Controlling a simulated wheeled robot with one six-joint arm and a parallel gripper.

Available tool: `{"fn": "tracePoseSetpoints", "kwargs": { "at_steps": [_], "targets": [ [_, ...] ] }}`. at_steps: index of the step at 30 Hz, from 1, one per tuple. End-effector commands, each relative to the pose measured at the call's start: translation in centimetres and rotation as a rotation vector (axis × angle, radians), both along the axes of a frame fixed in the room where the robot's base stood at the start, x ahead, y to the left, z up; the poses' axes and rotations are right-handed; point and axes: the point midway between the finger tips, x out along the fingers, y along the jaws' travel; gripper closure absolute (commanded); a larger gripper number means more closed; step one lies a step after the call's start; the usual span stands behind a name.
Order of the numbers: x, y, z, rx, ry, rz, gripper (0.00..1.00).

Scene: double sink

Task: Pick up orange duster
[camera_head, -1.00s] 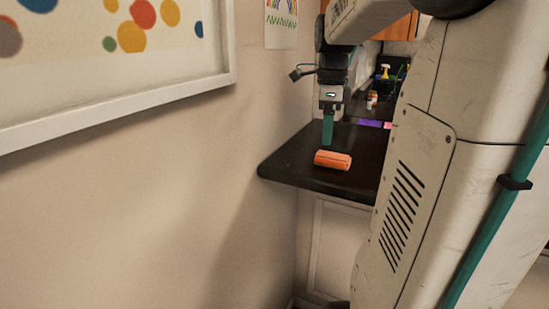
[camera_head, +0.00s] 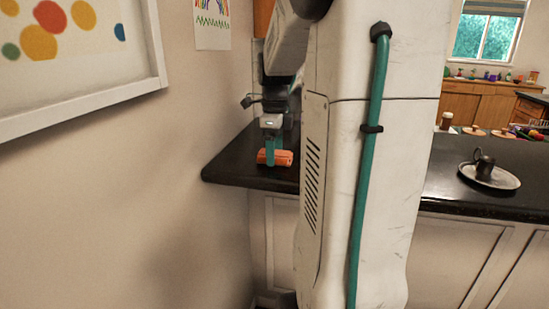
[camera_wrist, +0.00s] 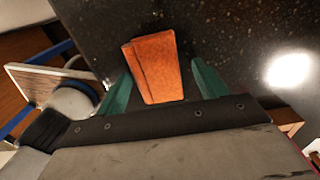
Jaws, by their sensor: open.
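The orange duster (camera_head: 283,159) lies on the black countertop (camera_head: 228,172), near its left front corner. In the wrist view the duster (camera_wrist: 155,66) is a folded-looking orange block between two teal fingers. My gripper (camera_wrist: 160,85) is open, with one finger on each side of the duster and small gaps visible. In the head view my gripper (camera_head: 271,158) points down, and its teal finger overlaps the front of the duster. My arm hides the counter right of it.
A wall with a framed dotted picture (camera_head: 75,60) is close on the left. A silver plate (camera_head: 489,176) with a dark cup (camera_head: 483,162) stands on the counter to the right. The counter's front edge is near the duster.

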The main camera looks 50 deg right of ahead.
Motion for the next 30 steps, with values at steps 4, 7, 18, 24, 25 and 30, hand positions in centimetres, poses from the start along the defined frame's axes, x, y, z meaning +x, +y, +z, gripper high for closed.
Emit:
{"fn": "tracePoseSetpoints", "kwargs": {
  "at_steps": [4,7,18,24,25,30],
  "targets": [
    [0.0,0.0,0.0,0.000,0.000,0.000,0.46],
    [0.0,0.0,0.0,0.000,0.000,0.000,0.74],
    [0.0,0.0,0.2,-0.001,0.000,0.000,0.77],
    [0.0,0.0,1.7,-0.001,-0.002,0.000,0.77],
    [0.0,0.0,2.1,-0.002,-0.002,0.000,0.77],
    [-1.3,0.1,3.8,-0.001,0.000,-0.004,0.77]
  ]
}}
